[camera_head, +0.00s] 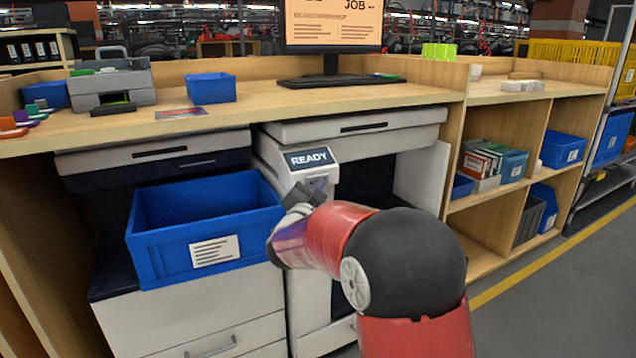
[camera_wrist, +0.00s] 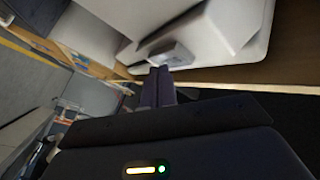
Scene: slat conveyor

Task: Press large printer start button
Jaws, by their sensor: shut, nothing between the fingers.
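The large printer (camera_head: 278,155) is a white unit under the desk, with a dark screen (camera_head: 310,158) reading "READY" on its sloped front. My gripper (camera_head: 316,188) is just below this screen, close against the printer's front. In the wrist view the shut, empty fingers (camera_wrist: 158,72) point at a small raised grey block (camera_wrist: 168,54) on the white housing. The fingertips are at the block's near edge; I cannot tell whether they touch it. The start button's face is not clearly visible; my gripper and the viewing angle hide it.
A blue bin (camera_head: 160,270) stands left of my gripper on a white drawer cabinet (camera_head: 200,320). The desk (camera_head: 270,100) overhangs above, with a keyboard and monitor. Wooden shelves (camera_head: 480,225) stand to the right. Open floor (camera_head: 560,290) lies at the right front.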

